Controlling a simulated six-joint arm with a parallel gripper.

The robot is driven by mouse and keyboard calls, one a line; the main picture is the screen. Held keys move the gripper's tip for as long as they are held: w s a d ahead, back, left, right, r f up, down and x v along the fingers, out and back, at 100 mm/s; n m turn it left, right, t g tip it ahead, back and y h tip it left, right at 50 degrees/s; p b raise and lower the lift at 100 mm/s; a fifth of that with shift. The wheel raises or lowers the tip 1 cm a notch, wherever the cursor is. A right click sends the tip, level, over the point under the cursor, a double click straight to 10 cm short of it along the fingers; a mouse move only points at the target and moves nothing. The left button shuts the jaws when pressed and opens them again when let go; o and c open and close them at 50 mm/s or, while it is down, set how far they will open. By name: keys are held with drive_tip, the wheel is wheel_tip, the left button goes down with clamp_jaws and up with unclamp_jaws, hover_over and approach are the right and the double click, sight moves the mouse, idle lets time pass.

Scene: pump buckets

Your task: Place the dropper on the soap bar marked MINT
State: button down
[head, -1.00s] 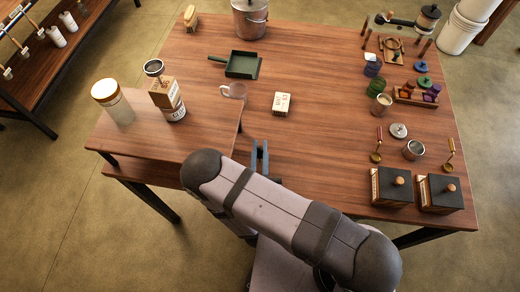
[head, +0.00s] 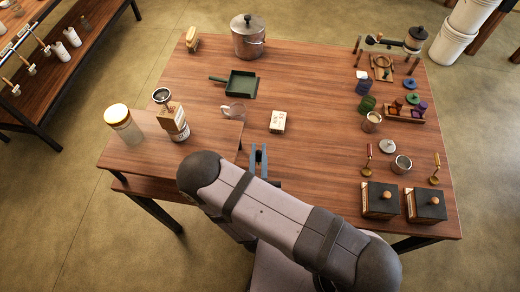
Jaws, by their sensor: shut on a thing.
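My gripper (head: 259,158) points up the picture over the front part of the wooden table, its two blue-grey fingers side by side. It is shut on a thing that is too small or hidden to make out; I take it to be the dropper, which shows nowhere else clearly. A small cream block (head: 278,121) with dark print on its front lies on the table a little beyond and to the right of the fingertips. It looks like the soap bar, but its lettering is too small to read. The gripper is apart from it.
A glass mug (head: 234,111) stands left of the block, with a green dustpan (head: 240,84) behind. A jar (head: 124,123) and a labelled bottle (head: 172,122) stand at left. Two black-lidded boxes (head: 380,200) (head: 426,205) stand at front right. The table around the block is clear.

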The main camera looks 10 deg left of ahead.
drive_tip(key=shift+d+f+h, duration=0.15)
drive_tip(key=shift+d+h, duration=0.15)
drive_tip(key=shift+d, duration=0.3)
drive_tip(key=w+d+r+m+g+h+b, duration=0.15)
drive_tip(key=d+r+m+g+h, duration=0.25)
drive_tip(key=d+m+h, duration=0.5)
drive_tip(key=w+d+r+m+g+h, duration=0.3)
drive_tip(key=d+h, duration=0.4)
drive_tip(key=d, duration=0.6)
drive_tip(key=w+d+f+m+g+h+b, duration=0.15)
drive_tip(key=d+f+b, duration=0.3)
drive_tip(key=b, duration=0.45)
drive_tip(key=w+n+t+y+b, duration=0.2)
drive_tip(key=w+b, duration=0.1)
drive_tip(key=w, duration=0.3)
drive_tip(key=r+n+t+y+b, duration=0.15)
drive_tip(key=n+t+y, duration=0.45)
drive_tip(key=n+y, duration=0.85)
hover_over(278, 120)
drive_tip(key=m+y, duration=0.2)
drive_tip(key=y, duration=0.1)
drive_tip(key=shift+f+p, duration=0.75)
drive_tip(key=shift+f, duration=4.45)
drive_tip(key=shift+f, duration=0.2)
